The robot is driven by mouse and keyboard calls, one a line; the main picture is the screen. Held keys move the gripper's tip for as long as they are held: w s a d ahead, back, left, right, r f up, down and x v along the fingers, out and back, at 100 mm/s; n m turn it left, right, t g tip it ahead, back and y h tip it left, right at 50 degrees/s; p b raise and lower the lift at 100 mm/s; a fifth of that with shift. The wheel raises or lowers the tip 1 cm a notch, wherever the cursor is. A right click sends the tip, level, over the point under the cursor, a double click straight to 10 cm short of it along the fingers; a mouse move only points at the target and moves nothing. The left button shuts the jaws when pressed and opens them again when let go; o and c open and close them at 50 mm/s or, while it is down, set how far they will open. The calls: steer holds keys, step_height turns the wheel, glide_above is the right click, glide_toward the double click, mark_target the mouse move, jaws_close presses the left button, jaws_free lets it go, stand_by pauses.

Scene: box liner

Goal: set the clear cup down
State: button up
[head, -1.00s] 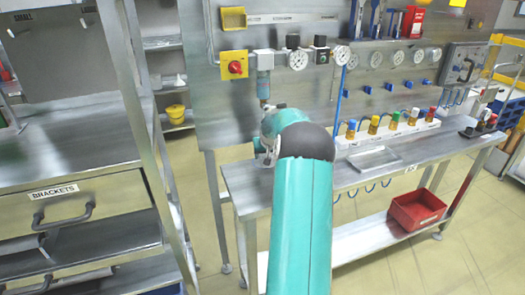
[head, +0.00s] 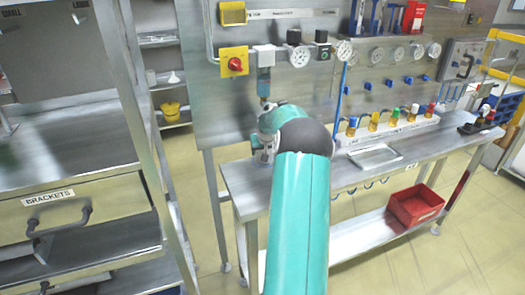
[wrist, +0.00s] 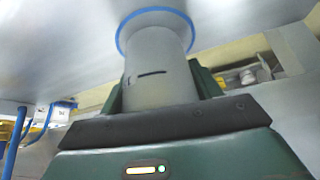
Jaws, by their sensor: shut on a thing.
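The clear cup (wrist: 158,72) shows in the wrist view as a pale grey, see-through cylinder with a blue ring at its far end and dark marks on its side. My gripper (wrist: 160,92) is shut on it, with a green finger at each side. The blue ring lies in front of a grey surface (wrist: 60,45); I cannot tell whether they touch.
A row of coloured-cap bottles (head: 373,122) and a shallow metal tray (head: 375,157) are on the bench right of my arm. A red bin (head: 415,205) is on the lower shelf.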

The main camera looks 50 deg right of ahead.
steer(key=shift+w+f, duration=0.2)
steer(key=shift+f, duration=0.25)
steer(key=o, duration=1)
steer(key=shift+o, duration=0.7)
steer(key=shift+s+r, duration=0.1)
steer(key=shift+r, duration=0.05)
steer(key=shift+r, duration=0.3)
steer(key=v, duration=1.1)
steer(key=shift+r, duration=0.25)
steer(key=shift+s+a, duration=0.1)
